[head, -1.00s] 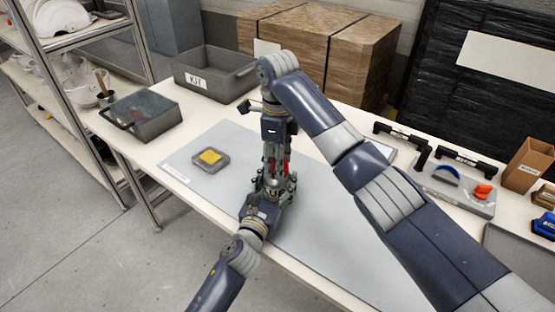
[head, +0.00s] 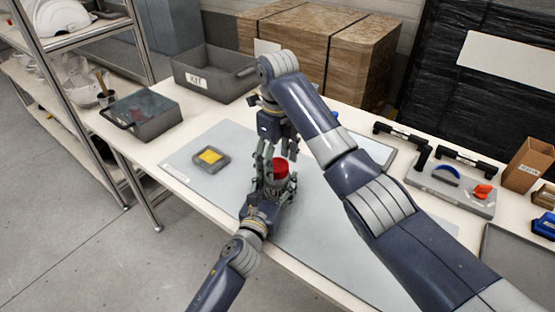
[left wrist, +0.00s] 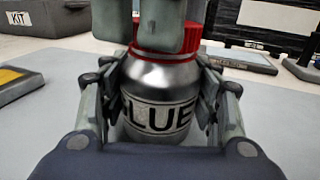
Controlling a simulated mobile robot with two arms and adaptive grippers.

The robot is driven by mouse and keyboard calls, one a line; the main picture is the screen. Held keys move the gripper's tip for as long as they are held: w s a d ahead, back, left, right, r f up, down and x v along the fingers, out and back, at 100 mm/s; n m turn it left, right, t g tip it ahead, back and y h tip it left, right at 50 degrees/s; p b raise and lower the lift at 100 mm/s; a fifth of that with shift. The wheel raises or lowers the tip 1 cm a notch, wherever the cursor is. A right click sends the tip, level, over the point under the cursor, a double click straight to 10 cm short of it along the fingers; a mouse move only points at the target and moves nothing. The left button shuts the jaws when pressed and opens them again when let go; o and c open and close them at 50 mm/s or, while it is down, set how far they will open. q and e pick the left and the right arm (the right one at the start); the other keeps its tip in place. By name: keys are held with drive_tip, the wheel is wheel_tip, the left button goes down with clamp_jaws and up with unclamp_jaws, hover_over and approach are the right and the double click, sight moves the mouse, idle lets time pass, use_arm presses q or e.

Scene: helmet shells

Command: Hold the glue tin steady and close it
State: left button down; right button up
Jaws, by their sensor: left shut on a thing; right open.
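The glue tin (left wrist: 158,95) is a silver can lettered "GLUE", upright on the grey mat, with a red lid (head: 281,166) on its top. My left gripper (head: 277,190) is shut around the tin's body; its fingers also press on both sides in the left wrist view (left wrist: 160,100). My right gripper (head: 275,150) points down, open, just above and beside the lid. In the left wrist view its grey fingers (left wrist: 165,25) hide part of the lid's near side. How tightly the lid is seated cannot be told.
A yellow sponge-like pad in a grey holder (head: 210,156) lies left on the mat (head: 190,178). A tool tray (head: 450,195) stands right. The mat's front left is clear.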

wheel_tip(320, 180, up, 4)
drive_tip(key=shift+w+d+f, duration=0.1)
drive_tip(key=shift+f, duration=0.1)
drive_tip(key=shift+r, duration=0.4)
drive_tip(key=shift+c, duration=0.3)
